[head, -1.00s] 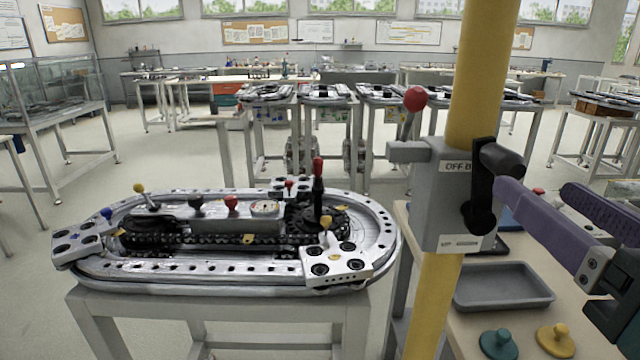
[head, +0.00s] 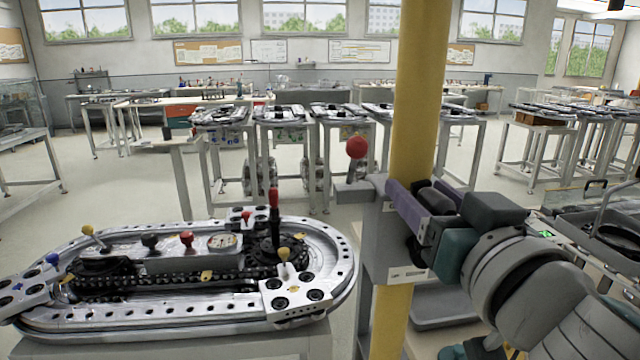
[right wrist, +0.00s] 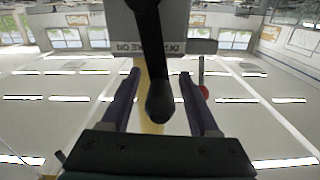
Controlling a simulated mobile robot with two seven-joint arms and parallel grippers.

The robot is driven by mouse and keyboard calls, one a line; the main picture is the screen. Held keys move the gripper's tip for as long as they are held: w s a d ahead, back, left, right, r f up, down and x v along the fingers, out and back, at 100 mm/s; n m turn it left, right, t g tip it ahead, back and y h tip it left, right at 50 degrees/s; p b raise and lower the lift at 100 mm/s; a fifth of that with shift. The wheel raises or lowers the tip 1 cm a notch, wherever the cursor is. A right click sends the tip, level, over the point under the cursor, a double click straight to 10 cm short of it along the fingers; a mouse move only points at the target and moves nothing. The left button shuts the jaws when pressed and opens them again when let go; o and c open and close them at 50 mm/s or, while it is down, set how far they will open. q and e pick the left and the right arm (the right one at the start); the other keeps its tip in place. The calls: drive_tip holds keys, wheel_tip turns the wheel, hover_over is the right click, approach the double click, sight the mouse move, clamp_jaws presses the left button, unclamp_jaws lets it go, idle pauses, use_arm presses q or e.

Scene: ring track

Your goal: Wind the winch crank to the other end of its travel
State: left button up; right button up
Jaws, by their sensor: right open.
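The winch is a grey box (head: 378,240) on a yellow post (head: 415,110), right of centre in the head view. A lever with a red ball (head: 356,147) rises from its left side. The black crank (right wrist: 150,45) hangs down in the right wrist view, its rounded handle end (right wrist: 160,100) between my two purple fingers. My right gripper (right wrist: 160,77) is open around the handle, with a gap on both sides. In the head view my right gripper (head: 412,205) and wrist hide most of the crank. My left gripper is not in view.
A ring track (head: 180,320) with coloured knobs and an upright red-handled lever (head: 274,215) stands on a table at lower left. A grey tray (head: 440,305) lies behind the post, partly hidden by my arm. Further track tables (head: 290,115) stand behind across open floor.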

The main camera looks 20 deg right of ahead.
drive_tip(key=shift+c, duration=0.3)
clamp_jaws()
idle(1.1)
